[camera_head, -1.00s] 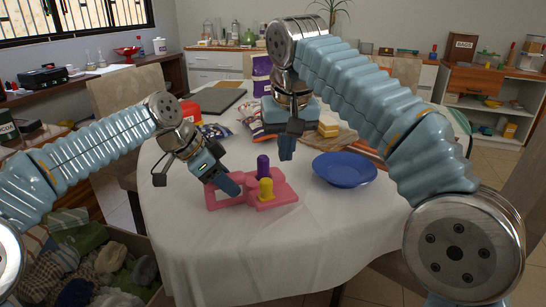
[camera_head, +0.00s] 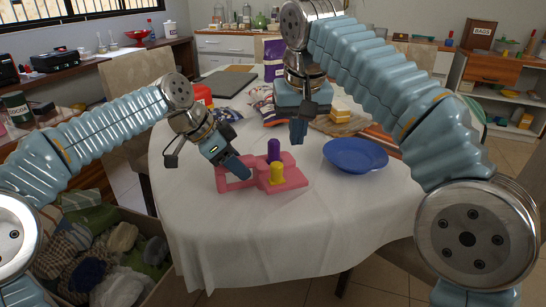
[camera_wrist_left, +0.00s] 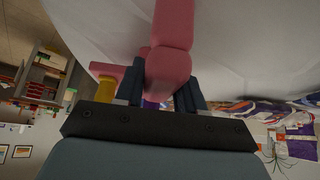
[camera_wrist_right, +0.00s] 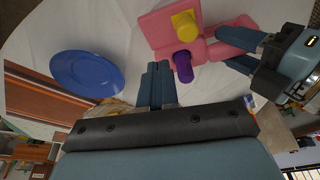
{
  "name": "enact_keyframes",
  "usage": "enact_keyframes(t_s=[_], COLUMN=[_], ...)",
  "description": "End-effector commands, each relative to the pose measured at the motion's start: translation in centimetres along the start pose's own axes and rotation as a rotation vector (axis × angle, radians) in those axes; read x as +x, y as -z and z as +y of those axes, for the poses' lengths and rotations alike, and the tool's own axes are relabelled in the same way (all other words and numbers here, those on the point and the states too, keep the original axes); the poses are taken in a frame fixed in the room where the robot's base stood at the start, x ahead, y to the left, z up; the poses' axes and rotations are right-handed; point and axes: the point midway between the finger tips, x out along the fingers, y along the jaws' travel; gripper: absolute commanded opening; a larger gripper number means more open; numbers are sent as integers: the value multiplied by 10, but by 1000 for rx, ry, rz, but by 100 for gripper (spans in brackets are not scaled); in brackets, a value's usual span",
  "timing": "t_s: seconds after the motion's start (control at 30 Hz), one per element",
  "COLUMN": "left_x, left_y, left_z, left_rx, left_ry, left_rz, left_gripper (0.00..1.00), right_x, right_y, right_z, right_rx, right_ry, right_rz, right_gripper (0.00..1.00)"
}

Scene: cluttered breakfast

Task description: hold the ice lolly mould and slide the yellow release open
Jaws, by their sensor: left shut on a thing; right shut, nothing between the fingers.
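The pink ice lolly mould (camera_head: 294,180) lies on the white tablecloth, with a loop handle at its left. The yellow release (camera_head: 277,174) stands on its front part and a purple peg (camera_head: 274,150) stands just behind. My left gripper (camera_head: 240,171) is shut on the mould's handle; the left wrist view shows the pink bar (camera_wrist_left: 168,68) between the fingers. My right gripper (camera_head: 298,136) is shut and empty, raised above and to the right of the mould. In the right wrist view the yellow release (camera_wrist_right: 186,26) and purple peg (camera_wrist_right: 183,67) are apart from my right fingers (camera_wrist_right: 158,85).
A blue plate (camera_head: 356,155) lies to the right of the mould. The table's front is clear. A crate of cloths (camera_head: 110,255) stands at lower left.

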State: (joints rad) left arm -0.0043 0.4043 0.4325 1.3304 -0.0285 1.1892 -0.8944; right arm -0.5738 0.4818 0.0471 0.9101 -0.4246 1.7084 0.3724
Motion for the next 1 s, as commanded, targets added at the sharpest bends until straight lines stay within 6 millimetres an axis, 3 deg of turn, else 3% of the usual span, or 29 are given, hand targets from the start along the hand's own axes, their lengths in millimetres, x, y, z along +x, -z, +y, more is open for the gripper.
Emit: enact_keyframes(t_s=[0.33,0.47,0.67,1.0], left_x=[0,0,0,0], left_y=[0,0,0,0], left_z=[0,0,0,0], left_rx=[0,0,0,0], left_ry=[1,1,1,1], left_rz=[1,1,1,1], left_gripper=[0,0,0,0], right_x=[0,-1,-9,-18], right_y=[0,4,24,37], right_z=[0,-2,-16,-34], right_rx=[0,1,5,0], right_ry=[0,1,2,-1], right_rz=[0,2,20,49], right_gripper=[0,20,49,49])
